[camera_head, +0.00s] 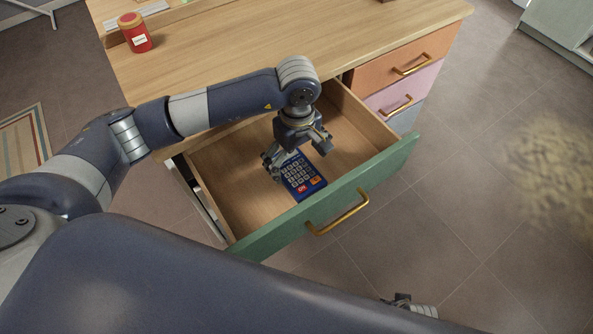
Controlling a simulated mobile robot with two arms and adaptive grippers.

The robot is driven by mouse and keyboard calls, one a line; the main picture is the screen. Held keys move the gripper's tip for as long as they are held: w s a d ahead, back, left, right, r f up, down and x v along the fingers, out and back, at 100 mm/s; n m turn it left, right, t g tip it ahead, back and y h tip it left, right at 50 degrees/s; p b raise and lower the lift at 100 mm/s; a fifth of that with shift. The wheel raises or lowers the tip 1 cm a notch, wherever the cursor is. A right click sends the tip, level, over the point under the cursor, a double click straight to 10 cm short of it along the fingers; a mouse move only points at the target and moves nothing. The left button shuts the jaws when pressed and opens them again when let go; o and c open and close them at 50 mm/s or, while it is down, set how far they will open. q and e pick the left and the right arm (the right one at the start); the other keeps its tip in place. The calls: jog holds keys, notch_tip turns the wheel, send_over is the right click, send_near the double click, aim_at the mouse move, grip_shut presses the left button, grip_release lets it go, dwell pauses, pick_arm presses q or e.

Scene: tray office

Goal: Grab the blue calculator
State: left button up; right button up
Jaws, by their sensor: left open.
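The blue calculator (302,178) lies flat in the open green-fronted drawer (236,197), near its front. Its red and orange keys face up. My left gripper (297,164) is over the calculator's far end, pointing down with its fingers open and spread to either side of it. The gripper hides the calculator's far end, and I cannot tell whether the fingers touch it. Only a small part of my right gripper (402,299) shows at the bottom edge, and its fingers cannot be made out.
The wooden desk (215,45) carries a red jar (135,32) at the far left. The drawer's green front has a gold handle (337,213). Closed orange and pink drawers (405,62) are to the right. The rest of the open drawer looks empty, and the floor at right is clear.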

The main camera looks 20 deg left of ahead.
aim_at(296, 170)
pick_arm(q)
notch_tip(296, 170, down, 3)
jog(key=shift+s+f, duration=0.15)
jog(key=shift+c, duration=0.6)
jog(key=c, duration=1.1)
